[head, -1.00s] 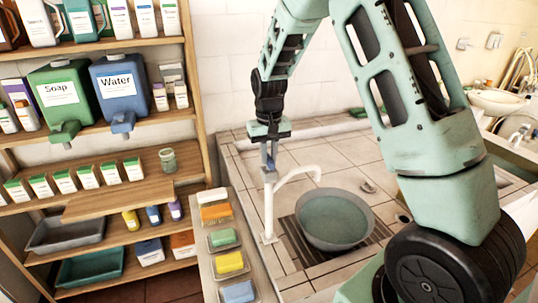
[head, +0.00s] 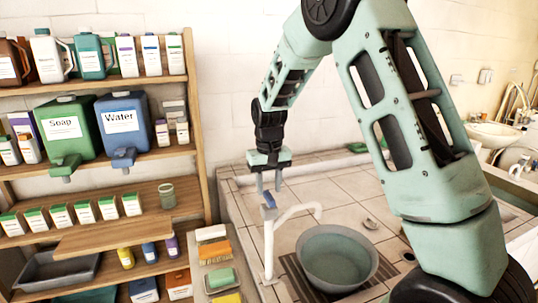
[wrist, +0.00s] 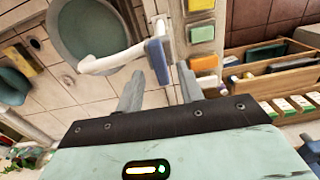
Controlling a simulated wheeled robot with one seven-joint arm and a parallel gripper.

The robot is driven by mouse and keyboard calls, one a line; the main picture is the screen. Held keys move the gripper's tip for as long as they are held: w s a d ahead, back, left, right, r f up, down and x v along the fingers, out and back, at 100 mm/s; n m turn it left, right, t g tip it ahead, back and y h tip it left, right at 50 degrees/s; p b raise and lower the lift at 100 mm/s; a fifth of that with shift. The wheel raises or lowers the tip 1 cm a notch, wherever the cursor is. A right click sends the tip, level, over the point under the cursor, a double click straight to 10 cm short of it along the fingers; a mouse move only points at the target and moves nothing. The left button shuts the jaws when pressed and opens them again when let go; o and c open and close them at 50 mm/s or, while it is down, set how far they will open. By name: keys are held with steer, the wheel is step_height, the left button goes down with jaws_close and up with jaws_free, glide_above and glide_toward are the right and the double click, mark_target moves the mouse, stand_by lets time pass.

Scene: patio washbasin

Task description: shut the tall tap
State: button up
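The tall tap (head: 268,245) is a white upright pipe with a curved spout reaching right over a grey-green basin (head: 338,255). Its blue handle (head: 269,200) is at the top of the pipe. No water stream can be made out at the spout. In the wrist view the blue handle (wrist: 157,62) lies just past the fingertips, nearly in line with the gap between them. My gripper (head: 270,188) points down just above the handle. Its two fingers are apart with nothing held between them, as the wrist view (wrist: 160,78) shows. Whether a finger touches the handle I cannot tell.
A wooden shelf (head: 190,130) with soap and water dispensers, bottles and boxes stands on the left. Soap bars and sponges (head: 220,280) lie in a row left of the tap. The tiled counter (head: 330,190) behind the basin is mostly clear.

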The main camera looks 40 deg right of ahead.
mark_target(269, 195)
step_height(269, 195, up, 15)
steer(key=b, duration=0.3)
steer(key=shift+r, duration=0.15)
stand_by(0.3)
